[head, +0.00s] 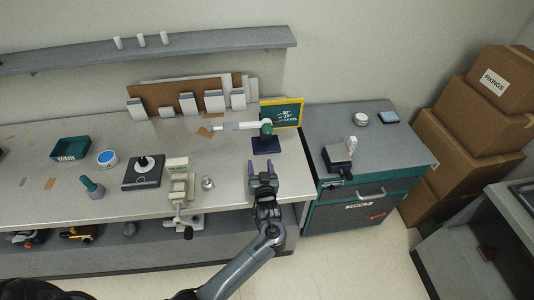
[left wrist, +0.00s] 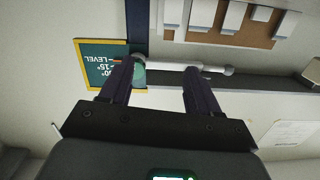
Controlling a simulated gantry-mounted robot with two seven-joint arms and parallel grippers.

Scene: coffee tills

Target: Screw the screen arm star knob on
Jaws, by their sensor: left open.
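The screen arm (head: 235,126) is a white and grey horizontal arm on a post with a dark blue base (head: 266,146), at the back of the bench. A round green part (head: 266,127), possibly the star knob, sits at its joint; I cannot make out its shape. My left gripper (head: 262,167) is open and empty in front of the base. In the left wrist view the open fingers (left wrist: 156,78) point toward the white arm (left wrist: 180,65). The green part (left wrist: 139,76) shows beside the left-hand fingertip, partly hidden. My right gripper is not in view.
A green sign with a yellow frame (head: 289,114) stands behind the arm. A clamp-like stand (head: 180,188) and a small silver piece (head: 208,183) are left of my gripper. A tool cabinet (head: 350,190) adjoins on the right. The bench between stand and base is mostly clear.

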